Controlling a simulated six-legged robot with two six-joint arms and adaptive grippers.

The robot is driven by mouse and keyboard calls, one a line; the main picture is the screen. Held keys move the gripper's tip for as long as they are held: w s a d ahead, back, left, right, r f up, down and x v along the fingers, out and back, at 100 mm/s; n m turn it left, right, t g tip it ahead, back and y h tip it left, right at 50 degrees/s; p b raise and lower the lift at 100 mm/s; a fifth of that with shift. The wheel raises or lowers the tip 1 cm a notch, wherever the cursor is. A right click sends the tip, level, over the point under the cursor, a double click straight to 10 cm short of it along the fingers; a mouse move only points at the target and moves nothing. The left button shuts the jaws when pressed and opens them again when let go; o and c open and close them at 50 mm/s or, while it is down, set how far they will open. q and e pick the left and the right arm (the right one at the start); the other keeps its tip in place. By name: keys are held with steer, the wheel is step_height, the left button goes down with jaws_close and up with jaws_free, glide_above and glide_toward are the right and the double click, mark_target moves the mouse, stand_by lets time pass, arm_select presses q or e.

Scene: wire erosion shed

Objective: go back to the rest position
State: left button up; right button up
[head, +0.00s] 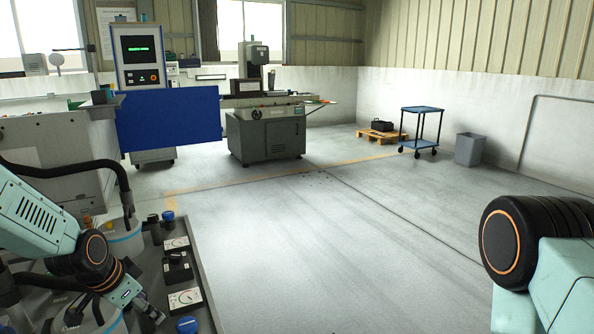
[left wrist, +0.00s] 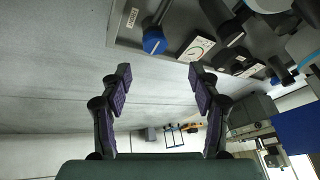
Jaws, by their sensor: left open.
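My left gripper (head: 148,312) is low at the left in the head view, close beside the grey panel with dials (head: 205,285). In the left wrist view my left gripper (left wrist: 160,78) has its two dark, purple-padded fingers spread apart with nothing between them. My right arm shows at the right edge of the head view as a black joint with an orange ring and a pale teal link. My right gripper is outside both views.
The panel carries white-faced gauges (head: 185,299) and a blue knob (head: 187,325). A machine (head: 266,135), a blue board (head: 168,120), a blue trolley (head: 421,110) and a grey bin (head: 469,150) stand farther back. The middle floor (head: 320,250) is clear.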

arm_select(q)
steer(key=s+d+f+n, duration=0.7)
steer(key=s+d+f, duration=0.2)
steer(key=s+f, duration=0.4)
steer(key=s+d+f+g, duration=0.1)
steer(key=s+f+g, duration=0.1)
steer(key=s, duration=1)
steer(key=s+d+f+g+y, duration=0.1)
steer(key=s+f+g, duration=0.1)
steer(key=s, duration=0.9)
steer(key=shift+s+d+f+g, duration=0.2)
steer(key=shift+s+f+g, duration=0.15)
steer(key=shift+g, duration=0.15)
steer(key=c, duration=0.5)
steer(key=shift+a+n, duration=0.1)
steer(key=shift+n, duration=0.2)
